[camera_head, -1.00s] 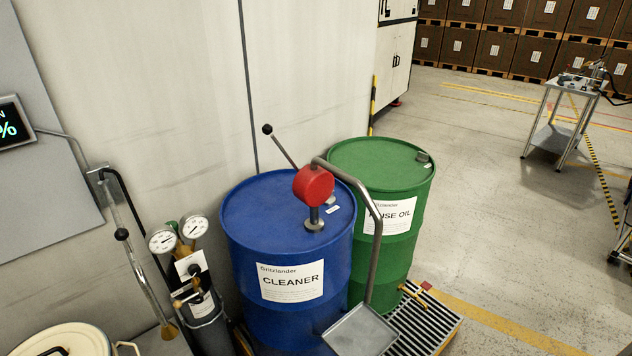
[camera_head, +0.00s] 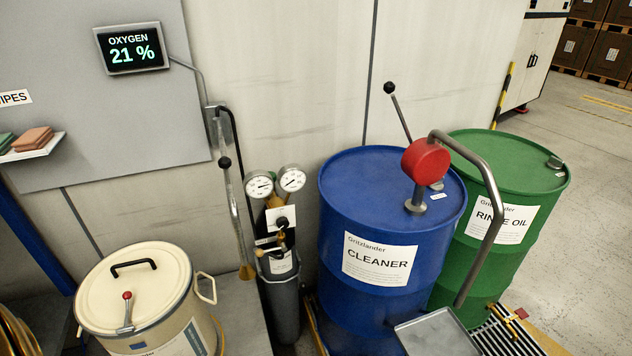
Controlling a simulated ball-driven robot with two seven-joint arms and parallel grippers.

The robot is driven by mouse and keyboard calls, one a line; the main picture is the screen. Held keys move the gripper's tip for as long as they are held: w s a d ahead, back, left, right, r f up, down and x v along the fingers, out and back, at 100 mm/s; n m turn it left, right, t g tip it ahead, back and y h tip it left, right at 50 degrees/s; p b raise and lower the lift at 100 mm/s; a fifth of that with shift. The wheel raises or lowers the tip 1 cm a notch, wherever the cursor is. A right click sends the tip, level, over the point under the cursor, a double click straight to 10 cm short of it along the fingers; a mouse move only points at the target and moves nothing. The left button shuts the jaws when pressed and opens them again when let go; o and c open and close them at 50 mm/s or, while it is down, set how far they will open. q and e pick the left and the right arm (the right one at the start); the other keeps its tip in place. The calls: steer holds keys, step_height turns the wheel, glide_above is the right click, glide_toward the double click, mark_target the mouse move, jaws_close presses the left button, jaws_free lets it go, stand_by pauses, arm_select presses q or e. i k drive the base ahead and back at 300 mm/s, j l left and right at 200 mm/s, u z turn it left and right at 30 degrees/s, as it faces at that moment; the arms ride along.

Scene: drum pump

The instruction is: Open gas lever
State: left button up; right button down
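A dark gas cylinder (camera_head: 284,312) stands against the wall left of the blue drum. Two round white gauges (camera_head: 259,185) and brass fittings sit on its top. A white tag (camera_head: 283,217) hangs below the gauges, with a dark valve part in front of it. A metal pipe with a black-knobbed lever (camera_head: 225,162) hangs on the wall just left of the cylinder and ends in a brass nozzle (camera_head: 246,272). I cannot tell for certain which part is the gas lever or whether it is open. Neither of my grippers is in view.
A blue CLEANER drum (camera_head: 340,232) with a red hand pump (camera_head: 426,160) and a green RINSE OIL drum (camera_head: 515,270) stand right. A cream lidded pot (camera_head: 165,290) stands lower left. An oxygen display (camera_head: 133,48) reads 21 %. Open floor lies far right.

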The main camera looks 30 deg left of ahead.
mark_target(259, 251)
steer(key=u, duration=1.3)
